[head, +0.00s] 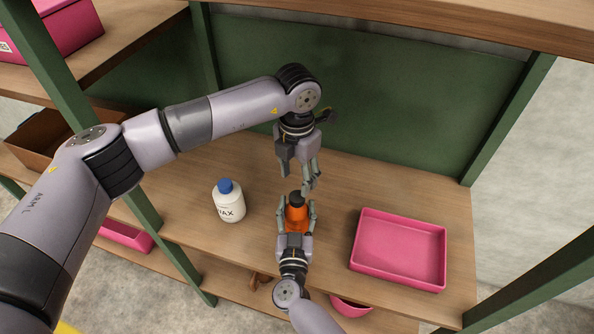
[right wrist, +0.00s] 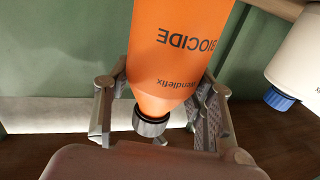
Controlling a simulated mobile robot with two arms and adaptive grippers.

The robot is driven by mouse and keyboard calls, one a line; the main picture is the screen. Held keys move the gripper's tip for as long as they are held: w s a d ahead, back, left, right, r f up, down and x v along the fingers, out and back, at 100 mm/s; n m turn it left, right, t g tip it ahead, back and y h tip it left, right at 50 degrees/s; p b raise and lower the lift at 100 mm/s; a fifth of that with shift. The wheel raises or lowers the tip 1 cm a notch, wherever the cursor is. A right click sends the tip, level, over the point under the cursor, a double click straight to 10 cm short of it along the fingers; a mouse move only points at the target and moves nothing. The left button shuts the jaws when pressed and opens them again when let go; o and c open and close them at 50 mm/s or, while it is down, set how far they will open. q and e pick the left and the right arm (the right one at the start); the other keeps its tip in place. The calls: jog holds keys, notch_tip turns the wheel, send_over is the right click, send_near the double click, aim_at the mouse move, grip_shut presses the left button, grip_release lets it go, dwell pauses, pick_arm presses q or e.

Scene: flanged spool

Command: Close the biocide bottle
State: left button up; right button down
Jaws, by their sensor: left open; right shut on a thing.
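The orange biocide bottle (head: 297,217) stands on the wooden shelf. In the right wrist view the bottle (right wrist: 180,55) appears upside down, with its label readable as BIOCIDE. A dark ribbed cap (head: 297,198) sits on its neck; the cap also shows in the right wrist view (right wrist: 151,124). I cannot tell how tight it is. My right gripper (head: 297,213) is shut on the bottle, with one finger on each side of the body. My left gripper (head: 299,178) is open and empty, pointing down just above and behind the cap, apart from it.
A white WAX bottle (head: 229,206) with a blue cap stands to the left. An empty pink tray (head: 398,281) lies to the right. A green back panel (head: 400,110) closes the rear, and an upper shelf (head: 440,22) overhangs. The shelf is clear between these things.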

aim_at(297, 196)
pick_arm(q)
notch_tip(297, 196, down, 7)
jog(key=shift+f, duration=0.1)
dwell(0.3)
jog(key=shift+c, duration=0.5)
grip_shut()
jog(key=shift+o, duration=0.9)
grip_release()
